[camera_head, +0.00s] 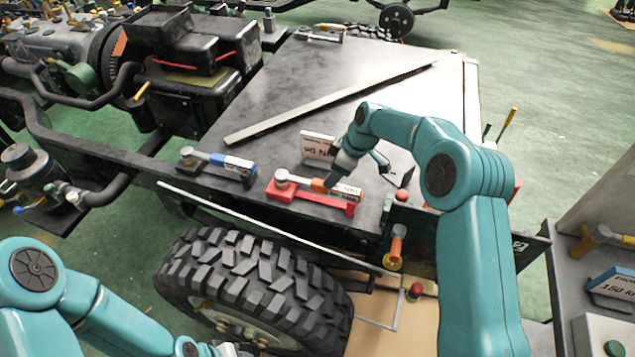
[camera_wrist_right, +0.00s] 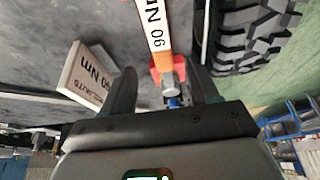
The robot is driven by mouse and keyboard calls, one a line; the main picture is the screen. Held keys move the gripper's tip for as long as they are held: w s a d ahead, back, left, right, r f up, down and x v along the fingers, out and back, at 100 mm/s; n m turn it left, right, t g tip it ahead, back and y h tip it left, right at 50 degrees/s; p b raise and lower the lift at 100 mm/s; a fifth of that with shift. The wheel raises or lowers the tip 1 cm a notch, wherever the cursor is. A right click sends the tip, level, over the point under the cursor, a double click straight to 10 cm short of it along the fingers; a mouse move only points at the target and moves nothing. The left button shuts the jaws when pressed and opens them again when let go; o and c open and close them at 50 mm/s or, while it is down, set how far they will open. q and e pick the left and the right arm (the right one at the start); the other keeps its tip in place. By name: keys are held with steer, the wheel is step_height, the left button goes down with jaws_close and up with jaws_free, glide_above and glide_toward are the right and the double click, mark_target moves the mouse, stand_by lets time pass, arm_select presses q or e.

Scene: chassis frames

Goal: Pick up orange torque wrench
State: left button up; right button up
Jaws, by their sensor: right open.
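The orange torque wrench (camera_head: 320,186) lies in a red holder (camera_head: 309,197) on the dark flat panel. It has a round metal head at left and a white label on its handle. My right gripper (camera_head: 335,181) is down at its handle.
A blue torque wrench (camera_head: 225,162) in a dark holder lies to the left. A white sign (camera_head: 318,147) stands close behind my right gripper. A long metal bar (camera_head: 330,103) crosses the panel. A big tyre (camera_head: 250,285) is below the panel's front edge.

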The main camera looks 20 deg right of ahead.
mark_target(316, 188)
steer(key=shift+x, duration=1.1)
steer(key=shift+a+f, duration=0.15)
steer(key=shift+a, duration=0.1)
steer(key=p+x, duration=0.1)
steer(key=x, duration=0.2)
steer(key=shift+a+f+p, duration=0.15)
steer(key=shift+f+p, duration=0.15)
steer(key=shift+f, duration=0.1)
steer(key=shift+w+a+f, duration=0.15)
steer(key=shift+f, duration=0.25)
steer(key=shift+r, duration=0.15)
steer(key=shift+c, duration=0.6)
jaws_close()
